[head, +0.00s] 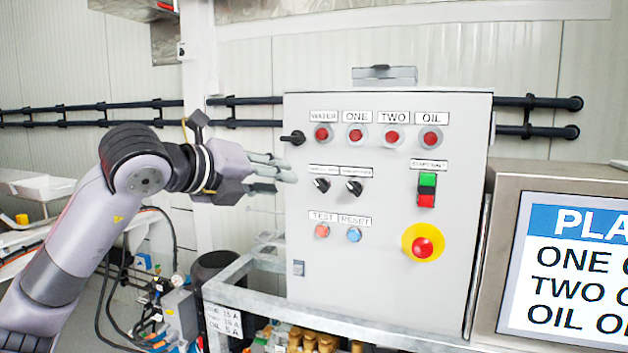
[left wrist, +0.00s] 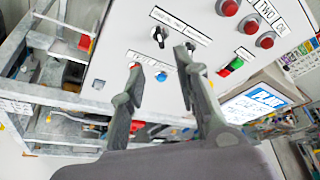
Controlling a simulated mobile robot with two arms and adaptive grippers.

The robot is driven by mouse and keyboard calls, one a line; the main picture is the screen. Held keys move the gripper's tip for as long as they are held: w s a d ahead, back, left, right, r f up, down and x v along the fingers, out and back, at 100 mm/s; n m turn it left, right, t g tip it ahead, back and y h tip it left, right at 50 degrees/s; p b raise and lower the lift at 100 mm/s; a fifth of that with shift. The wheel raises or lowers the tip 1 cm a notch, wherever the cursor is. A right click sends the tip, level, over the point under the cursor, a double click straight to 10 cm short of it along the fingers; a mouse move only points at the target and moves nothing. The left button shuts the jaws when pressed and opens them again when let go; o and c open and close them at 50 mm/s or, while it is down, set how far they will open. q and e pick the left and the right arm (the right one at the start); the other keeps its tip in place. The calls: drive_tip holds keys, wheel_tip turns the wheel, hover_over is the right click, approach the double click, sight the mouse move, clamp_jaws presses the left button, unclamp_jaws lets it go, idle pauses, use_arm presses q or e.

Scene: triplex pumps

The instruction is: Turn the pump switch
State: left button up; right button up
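The grey control box (head: 380,260) faces me and carries two black rotary switches side by side, a left one (head: 321,184) and a right one (head: 354,187). Their labels are too small to read. My left gripper (head: 284,181) is at the box's left edge, just left of the left switch, and looks empty. In the left wrist view my left gripper (left wrist: 158,62) has its fingers spread apart. There one switch (left wrist: 158,36) shows between and beyond the fingertips. The other switch (left wrist: 191,46) is partly hidden by the right finger. My right gripper is not in view.
Red lamps (head: 393,137) line the top of the box. Below are a green and red start switch (head: 427,190), an emergency stop (head: 422,248) and test and reset buttons (head: 353,234). A black handle (head: 293,137) sticks out at the left edge. A screen (head: 570,270) stands right.

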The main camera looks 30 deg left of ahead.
sight(318, 186)
use_arm(q)
drive_tip(key=p+x, duration=0.4)
drive_tip(key=x, duration=0.7)
drive_tip(key=shift+w+f, duration=0.15)
drive_tip(key=shift+w, duration=0.25)
clamp_jaws()
